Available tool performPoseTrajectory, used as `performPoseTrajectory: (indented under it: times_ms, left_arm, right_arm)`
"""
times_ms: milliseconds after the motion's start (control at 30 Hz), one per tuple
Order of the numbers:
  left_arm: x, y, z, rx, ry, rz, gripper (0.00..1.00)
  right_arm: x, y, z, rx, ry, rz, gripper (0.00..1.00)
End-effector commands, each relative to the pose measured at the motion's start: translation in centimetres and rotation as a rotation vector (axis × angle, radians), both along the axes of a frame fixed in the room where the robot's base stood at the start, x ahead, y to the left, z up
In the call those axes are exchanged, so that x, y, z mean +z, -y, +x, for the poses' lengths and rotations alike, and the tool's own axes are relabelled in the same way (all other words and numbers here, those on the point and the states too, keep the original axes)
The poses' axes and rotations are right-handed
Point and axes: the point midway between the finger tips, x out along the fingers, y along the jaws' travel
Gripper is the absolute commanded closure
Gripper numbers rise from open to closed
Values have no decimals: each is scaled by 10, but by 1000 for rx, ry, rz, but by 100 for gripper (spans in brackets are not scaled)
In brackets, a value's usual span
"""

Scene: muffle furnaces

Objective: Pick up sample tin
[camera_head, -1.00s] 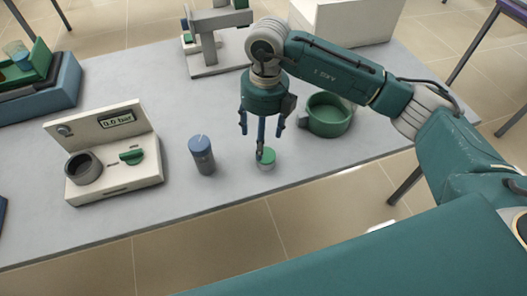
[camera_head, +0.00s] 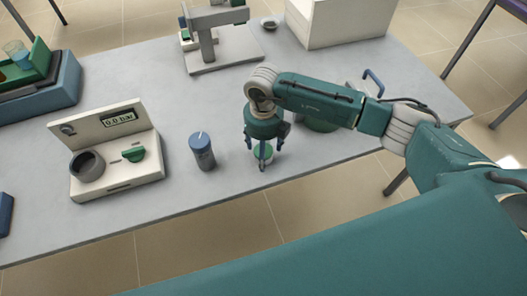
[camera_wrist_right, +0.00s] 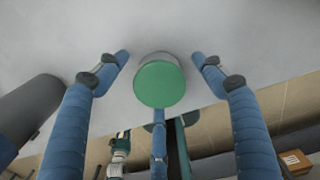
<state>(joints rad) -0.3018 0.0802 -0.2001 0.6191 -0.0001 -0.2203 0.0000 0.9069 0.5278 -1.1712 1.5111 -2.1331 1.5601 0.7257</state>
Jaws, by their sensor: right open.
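The sample tin (camera_head: 267,155) is a small round tin with a green lid, upright on the grey table near its front edge. It is partly hidden by my right gripper (camera_head: 264,147), which is directly above it, pointing down and open. In the right wrist view the tin's green lid (camera_wrist_right: 160,84) lies between the spread blue fingers of the right gripper (camera_wrist_right: 159,60), with gaps on both sides. A third finger shows below the lid in that view. My left gripper is not in view.
A blue-topped grey cylinder (camera_head: 202,151) stands left of the tin. A pressure unit (camera_head: 118,170) reading 0.0 bar is farther left. A green round pot (camera_head: 322,125) is mostly hidden behind my right arm. The table's front edge (camera_head: 215,205) is close.

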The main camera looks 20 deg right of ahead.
Motion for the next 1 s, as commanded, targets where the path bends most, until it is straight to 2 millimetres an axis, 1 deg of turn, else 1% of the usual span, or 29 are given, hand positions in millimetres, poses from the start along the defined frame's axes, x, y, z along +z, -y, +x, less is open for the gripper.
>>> performPoseTrajectory:
  times_ms: [133, 167, 200, 367, 400, 433, 767, 867, 967, 1000]
  left_arm:
    - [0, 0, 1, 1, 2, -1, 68]
    - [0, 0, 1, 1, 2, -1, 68]
    - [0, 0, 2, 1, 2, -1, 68]
    - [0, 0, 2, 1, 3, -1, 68]
    - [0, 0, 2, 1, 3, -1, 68]
    - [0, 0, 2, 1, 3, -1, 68]
    - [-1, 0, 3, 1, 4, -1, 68]
    - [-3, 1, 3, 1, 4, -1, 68]
    - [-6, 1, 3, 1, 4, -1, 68]
    - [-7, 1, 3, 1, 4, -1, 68]
  right_arm:
    - [0, 0, 0, 1, 0, 0, 32]
    - [0, 0, 0, 1, 0, 0, 34]
    - [0, 0, 0, 1, 0, 0, 42]
    - [0, 0, 0, 1, 0, 1, 74]
    - [0, 0, 0, 1, 0, 1, 82]
    - [0, 0, 0, 1, 0, 1, 83]
    - [4, -1, 1, 1, 2, 1, 83]
    - [11, -1, 1, 1, 2, 2, 83]
    - [24, 0, 1, 3, 4, 2, 83]
    - [31, -1, 1, 3, 5, 2, 83]
